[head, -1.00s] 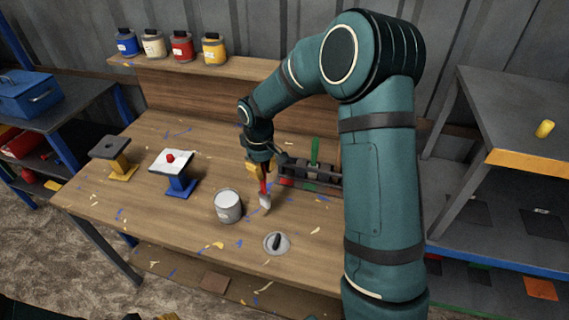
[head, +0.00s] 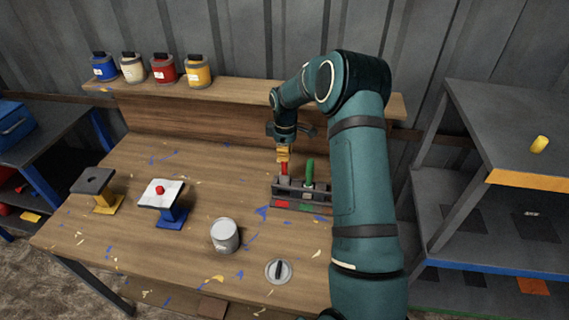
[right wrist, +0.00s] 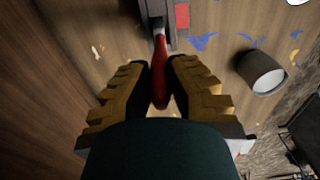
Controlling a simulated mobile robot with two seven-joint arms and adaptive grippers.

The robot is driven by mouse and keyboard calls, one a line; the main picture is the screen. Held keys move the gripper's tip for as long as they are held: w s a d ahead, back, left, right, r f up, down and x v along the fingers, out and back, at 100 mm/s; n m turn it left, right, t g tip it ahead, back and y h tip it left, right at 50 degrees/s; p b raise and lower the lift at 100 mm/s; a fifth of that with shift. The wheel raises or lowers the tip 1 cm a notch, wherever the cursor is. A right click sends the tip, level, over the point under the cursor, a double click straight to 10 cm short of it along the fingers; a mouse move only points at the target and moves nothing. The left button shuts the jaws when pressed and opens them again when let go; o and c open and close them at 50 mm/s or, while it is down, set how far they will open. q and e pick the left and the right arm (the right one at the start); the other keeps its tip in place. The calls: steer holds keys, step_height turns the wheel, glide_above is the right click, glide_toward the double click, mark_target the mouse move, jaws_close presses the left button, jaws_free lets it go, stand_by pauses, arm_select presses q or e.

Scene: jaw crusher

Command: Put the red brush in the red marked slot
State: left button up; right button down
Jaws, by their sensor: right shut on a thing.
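The red brush (head: 284,168) is upright at the left end of the dark rack (head: 325,209), above the red mark (head: 281,204). My right gripper (head: 283,153) is shut on its handle from above. The right wrist view shows the red handle (right wrist: 160,72) between the yellow fingers (right wrist: 159,88), its far end at the rack (right wrist: 153,10) beside the red mark (right wrist: 182,15). The brush's lower end is within the rack's outline; how deep it sits I cannot tell. A green brush (head: 309,172) stands to its right, by a green mark (head: 304,207). My left gripper is out of view.
A grey-white can (head: 224,236) and a round lid (head: 278,271) are in front of the rack. Two small stands (head: 97,185) (head: 163,194) are at left. Paint cans (head: 163,69) line the back shelf. The table between the stands and rack is mostly clear.

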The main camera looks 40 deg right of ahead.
mark_target(285, 174)
steer(key=shift+f, duration=1.95)
steer(key=c, duration=1.1)
jaws_free()
steer(key=shift+f, duration=0.1)
steer(key=shift+r, duration=0.55)
step_height(285, 174, up, 11)
steer(key=shift+r, duration=0.2)
